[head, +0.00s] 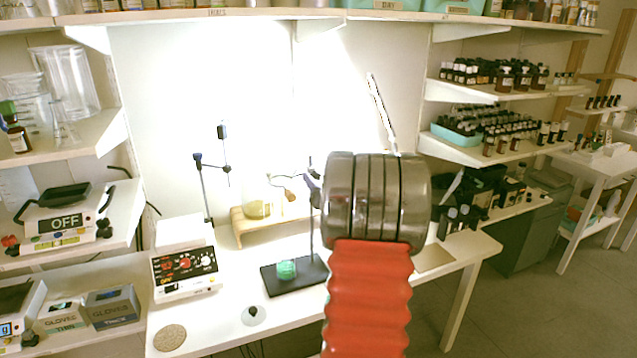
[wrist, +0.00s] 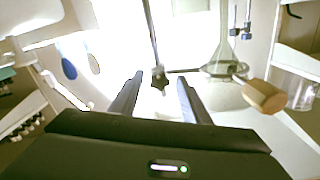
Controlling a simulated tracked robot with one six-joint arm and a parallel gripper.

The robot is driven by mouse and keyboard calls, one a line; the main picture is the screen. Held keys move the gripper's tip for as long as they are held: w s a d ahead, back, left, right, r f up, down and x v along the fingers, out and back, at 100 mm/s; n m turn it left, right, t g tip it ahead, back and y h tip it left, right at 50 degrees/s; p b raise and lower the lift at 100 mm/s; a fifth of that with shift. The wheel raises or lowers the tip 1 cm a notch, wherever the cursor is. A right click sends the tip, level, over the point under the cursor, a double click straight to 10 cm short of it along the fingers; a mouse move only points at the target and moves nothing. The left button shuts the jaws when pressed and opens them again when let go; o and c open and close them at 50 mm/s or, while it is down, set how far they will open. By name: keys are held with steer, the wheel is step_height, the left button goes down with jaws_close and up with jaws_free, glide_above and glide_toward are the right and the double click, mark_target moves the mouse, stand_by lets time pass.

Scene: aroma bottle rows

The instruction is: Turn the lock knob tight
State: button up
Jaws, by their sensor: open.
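In the wrist view a small dark star-shaped knob (wrist: 159,79) sits in front of a thin upright rod (wrist: 152,35). My gripper (wrist: 160,84) is open, with one dark finger on each side of the knob and a gap on both sides. I cannot tell how deep the knob lies between the fingertips. In the head view the stand's black base (head: 285,278) is on the table and its rod (head: 311,225) rises beside my arm. A dark clamp (head: 314,186) shows at the arm's left edge. My gripper is hidden there behind my arm.
A glass flask (wrist: 222,66) and a wooden piece (wrist: 263,96) are right of my fingers in the wrist view. A green lump (head: 286,270) lies on the stand base. A control box (head: 185,272) and a second stand (head: 206,190) are to the left on the white table.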

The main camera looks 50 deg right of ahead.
steer(key=v, duration=1.3)
steer(key=shift+s+a, duration=0.15)
steer(key=shift+s, duration=0.2)
steer(key=shift+f, duration=0.1)
